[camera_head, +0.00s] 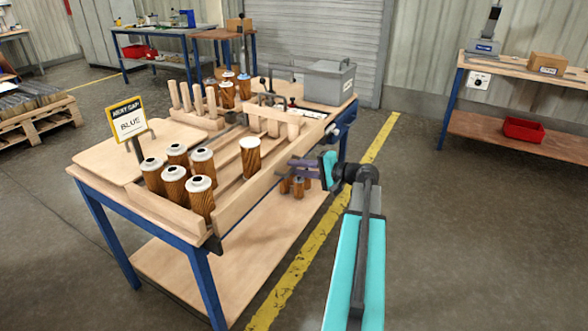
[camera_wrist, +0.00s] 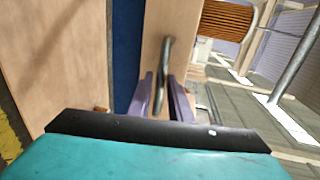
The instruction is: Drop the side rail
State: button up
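The side rail (camera_head: 265,186) is a pale wooden board on edge along the right side of the bench's cartridge rack, and it stands up. In the wrist view, a grey metal handle (camera_wrist: 165,70) stands out in front of a pale wooden face. My gripper (camera_head: 290,168) is at the rail's outer side; its purple fingers (camera_wrist: 162,90) are apart, one on each side of the handle. Whether they touch it I cannot tell. One brown pleated cartridge with a white cap (camera_head: 250,158) stands just inside the rail. Several more cartridges (camera_head: 174,183) stand at the near left.
A sign reading "NEXT GAP: BLUE" (camera_head: 128,120) stands on the bench's left. Wooden pegs (camera_head: 198,100), more cartridges (camera_head: 227,92) and a grey box (camera_head: 329,82) are at the back. Small brown cylinders (camera_head: 298,188) sit on the lower shelf. The floor right is clear.

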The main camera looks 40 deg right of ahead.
jog(key=shift+w+a+f, duration=0.1)
jog(key=shift+w+a, duration=0.1)
jog(key=shift+w, duration=0.4)
jog(key=shift+c, duration=0.3)
grip_shut()
notch_tip(320, 180, down, 5)
jog(key=shift+r+b, duration=0.1)
jog(key=shift+b, duration=0.95)
jog(key=shift+o, duration=0.3)
grip_release()
